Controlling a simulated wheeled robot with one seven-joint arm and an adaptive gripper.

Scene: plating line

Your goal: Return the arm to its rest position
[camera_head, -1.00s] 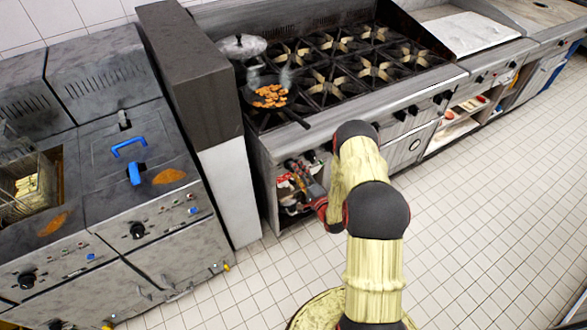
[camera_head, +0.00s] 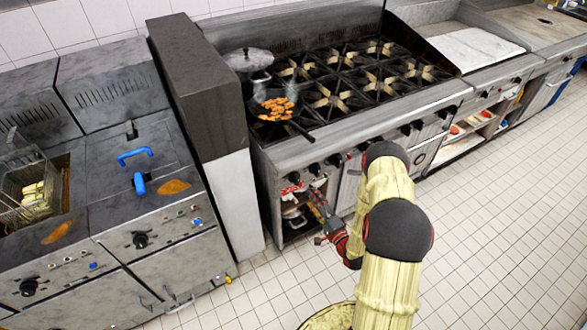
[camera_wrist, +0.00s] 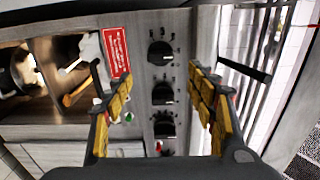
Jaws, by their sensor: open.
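My gripper (camera_wrist: 160,105) is open and empty in the wrist view, its two yellow-padded fingers apart with the stove's front panel behind them. In the head view my gripper (camera_head: 310,192) is in front of the stove's left end, below its knobs. My arm reaches up from the bottom right of that view and bends toward the stove. Whether the fingers touch the stove front cannot be told.
The stove (camera_head: 290,153) carries a pan of food (camera_head: 273,104) and a lidded pot (camera_head: 249,60). Black knobs (camera_wrist: 162,93) line its front, near a red label (camera_wrist: 117,52). Fryers (camera_head: 150,215) stand at left. Tiled floor (camera_head: 500,230) at right is clear.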

